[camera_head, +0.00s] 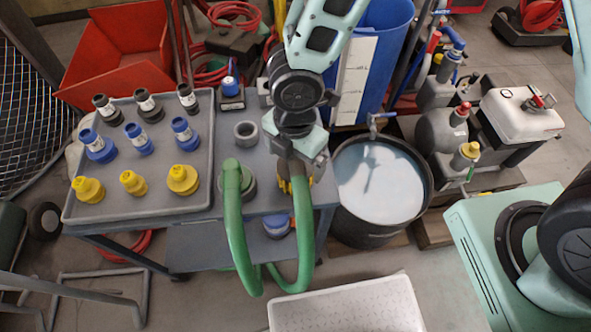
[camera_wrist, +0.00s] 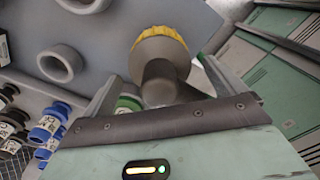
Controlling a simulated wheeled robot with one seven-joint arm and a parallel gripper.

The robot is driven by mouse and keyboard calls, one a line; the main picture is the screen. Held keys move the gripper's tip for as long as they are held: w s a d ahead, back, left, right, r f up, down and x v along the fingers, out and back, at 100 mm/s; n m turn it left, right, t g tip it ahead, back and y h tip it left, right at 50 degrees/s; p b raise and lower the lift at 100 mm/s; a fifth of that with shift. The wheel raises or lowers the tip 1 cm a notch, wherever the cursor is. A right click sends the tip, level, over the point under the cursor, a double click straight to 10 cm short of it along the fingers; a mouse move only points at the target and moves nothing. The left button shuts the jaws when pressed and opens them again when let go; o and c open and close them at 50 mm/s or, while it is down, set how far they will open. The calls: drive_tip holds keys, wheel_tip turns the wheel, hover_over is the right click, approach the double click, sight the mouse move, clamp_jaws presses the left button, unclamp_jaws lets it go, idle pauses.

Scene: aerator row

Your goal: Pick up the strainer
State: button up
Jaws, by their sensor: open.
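A dark grey fitting with a yellow ribbed rim (camera_wrist: 160,55), which I take to be the strainer, lies between the fingers of my gripper (camera_wrist: 163,88) in the wrist view. The fingers stand apart on either side of it, with gaps visible. In the head view my gripper (camera_head: 300,163) is over the right end of the grey bench, and only a sliver of yellow (camera_head: 284,187) shows beside it. The rest of the fitting is hidden by my gripper and the green hose.
A looped green hose (camera_head: 236,240) hangs over the bench front. A grey tray (camera_head: 75,210) at left holds several black, blue and yellow fittings. A grey ring (camera_head: 246,134) stands on the bench. A water-filled drum (camera_head: 428,205) is to the right.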

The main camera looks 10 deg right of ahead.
drive_tip(key=shift+f, duration=1.4)
drive_tip(key=c, duration=1.3)
drive_tip(key=shift+r, duration=0.1)
